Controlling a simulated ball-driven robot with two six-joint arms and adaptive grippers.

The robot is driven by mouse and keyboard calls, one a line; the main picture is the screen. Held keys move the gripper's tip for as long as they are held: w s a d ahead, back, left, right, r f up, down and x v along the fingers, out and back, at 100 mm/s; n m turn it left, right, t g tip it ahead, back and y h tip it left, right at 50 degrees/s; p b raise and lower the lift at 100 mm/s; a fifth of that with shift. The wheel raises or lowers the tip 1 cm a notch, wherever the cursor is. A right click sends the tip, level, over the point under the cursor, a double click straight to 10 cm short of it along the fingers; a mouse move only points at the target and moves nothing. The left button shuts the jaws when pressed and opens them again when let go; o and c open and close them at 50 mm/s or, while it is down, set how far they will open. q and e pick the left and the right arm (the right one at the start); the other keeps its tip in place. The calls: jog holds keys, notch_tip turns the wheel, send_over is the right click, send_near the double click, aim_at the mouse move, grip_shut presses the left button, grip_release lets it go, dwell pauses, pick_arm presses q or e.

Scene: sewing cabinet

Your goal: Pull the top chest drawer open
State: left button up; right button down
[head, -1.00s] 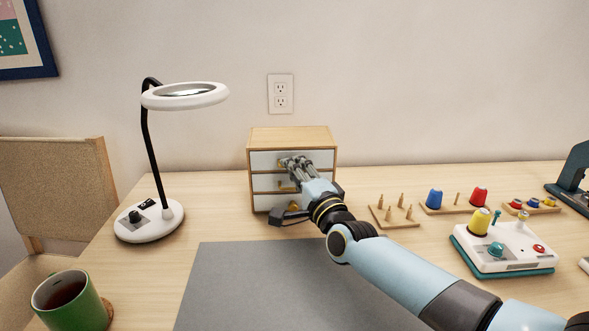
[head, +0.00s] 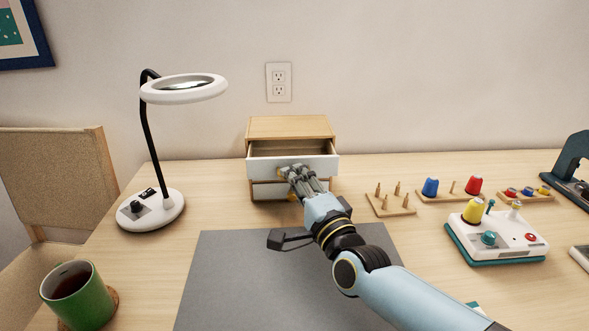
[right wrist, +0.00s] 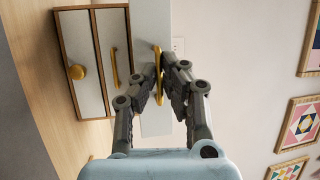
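The small wooden chest (head: 290,126) stands against the wall at the back of the table. Its top drawer (head: 322,167) is pulled partly out, and its hollow inside shows behind the white front. The drawers below are closed and partly hidden by my arm. My right gripper (head: 289,173) is at the top drawer's front. In the right wrist view, which is turned sideways, its two fingers (right wrist: 171,70) close around the brass handle (right wrist: 157,75) on the white drawer front (right wrist: 151,22). My left gripper is not in view.
A magnifier lamp (head: 150,210) stands left of the chest and a green mug (head: 78,303) at the front left. Peg boards (head: 390,206) and a white winding machine (head: 500,240) are to the right. The grey mat (head: 230,280) in front is clear apart from my arm above it.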

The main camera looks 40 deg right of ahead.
jog(key=shift+f, duration=0.15)
jog(key=c, duration=1.5)
grip_release()
jog(key=v, duration=1.2)
